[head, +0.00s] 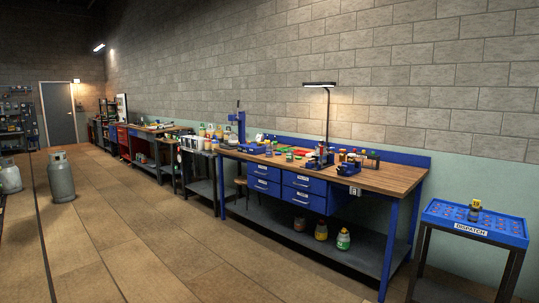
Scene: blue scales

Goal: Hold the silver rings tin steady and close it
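I cannot make out the silver rings tin at this distance. Small containers and tools stand on a long blue workbench (391,180) with a wooden top, along the wall at centre right. They are too small to tell apart. Neither of my grippers shows in the head view.
A blue-topped cart (435,213) labelled DISPATCH stands at the right with a small yellow-capped item (474,209) on it. Gas cylinders (60,178) stand on the floor at the left. More benches run along the wall toward a grey door (59,113). The floor in front is clear.

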